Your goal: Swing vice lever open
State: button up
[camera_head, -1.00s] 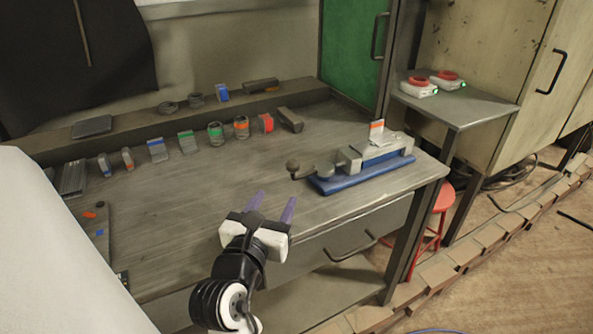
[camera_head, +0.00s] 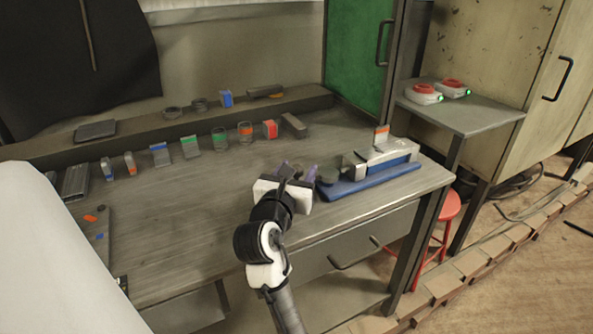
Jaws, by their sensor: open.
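The vice (camera_head: 392,152) is a grey metal body on a blue base (camera_head: 372,182), near the front right of the workbench. A small tag with an orange band stands on it. Its lever hub (camera_head: 328,176) is at the left end, just right of my gripper. My gripper (camera_head: 296,171) is open, its two purple fingers pointing away from me at the lever end. The lever's dark ball knob is mostly hidden by the gripper and seems to lie between or just behind the fingers. I cannot tell whether they touch it.
Several small banded blocks and cylinders, including a red one (camera_head: 270,129), stand in a row behind on the workbench (camera_head: 200,215). A green cabinet door (camera_head: 352,50) rises behind the vice. A side table (camera_head: 470,115) holds two red-and-white devices. The bench's middle is clear.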

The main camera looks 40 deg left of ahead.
grip_shut()
dwell(0.3)
